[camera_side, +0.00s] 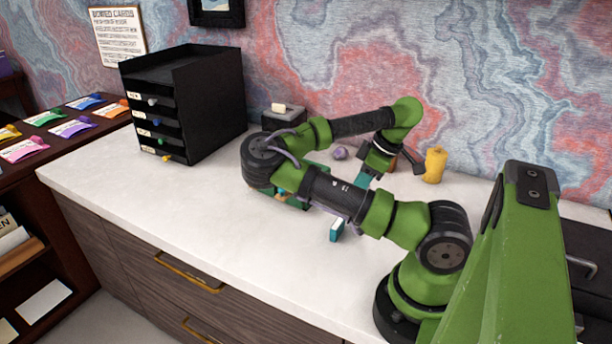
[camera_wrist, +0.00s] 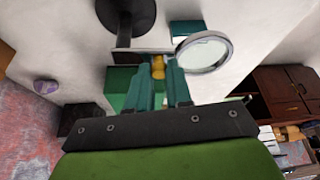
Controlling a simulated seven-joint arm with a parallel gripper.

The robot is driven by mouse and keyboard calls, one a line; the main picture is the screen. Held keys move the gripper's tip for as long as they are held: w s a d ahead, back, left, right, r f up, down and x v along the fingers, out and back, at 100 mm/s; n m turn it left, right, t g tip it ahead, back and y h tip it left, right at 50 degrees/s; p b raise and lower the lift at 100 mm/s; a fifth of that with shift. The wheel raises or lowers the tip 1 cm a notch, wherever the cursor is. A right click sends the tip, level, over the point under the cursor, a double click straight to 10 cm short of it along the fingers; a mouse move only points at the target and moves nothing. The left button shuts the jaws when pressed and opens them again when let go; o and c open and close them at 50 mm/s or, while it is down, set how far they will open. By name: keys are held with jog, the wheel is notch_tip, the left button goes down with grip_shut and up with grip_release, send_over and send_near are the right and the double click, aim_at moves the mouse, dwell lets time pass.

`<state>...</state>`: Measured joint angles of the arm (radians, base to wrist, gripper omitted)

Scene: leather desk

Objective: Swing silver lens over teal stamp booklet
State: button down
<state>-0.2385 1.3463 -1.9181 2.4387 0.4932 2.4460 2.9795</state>
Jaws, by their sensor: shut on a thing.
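My gripper (camera_wrist: 158,78) is shut, its teal fingers closed around a small brass-yellow piece (camera_wrist: 158,66). In the side view my gripper (camera_side: 363,181) points down near the middle of the desk, partly behind my arm. The silver lens (camera_wrist: 205,52), a round clear glass in a silver ring, is just right of the fingers in the wrist view. The teal stamp booklet (camera_wrist: 187,28) lies beyond the lens, close to its upper left edge. A teal block with a white face (camera_side: 337,229) in the side view looks like the same booklet. My arm hides the lens there.
A black disc on a stem (camera_wrist: 125,14) stands beyond the fingers; a green block (camera_wrist: 118,82) is beside them. A purple object (camera_side: 340,152) and yellow object (camera_side: 435,164) stand toward the wall. A black drawer unit (camera_side: 185,100) is at left. The front left desk is clear.

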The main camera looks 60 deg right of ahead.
jog(key=shift+w+m+h, duration=0.4)
jog(key=shift+m+h, duration=0.1)
jog(key=shift+m, duration=0.5)
jog(key=c, duration=1)
grip_release()
jog(key=v, duration=1.7)
jog(key=shift+w, duration=0.1)
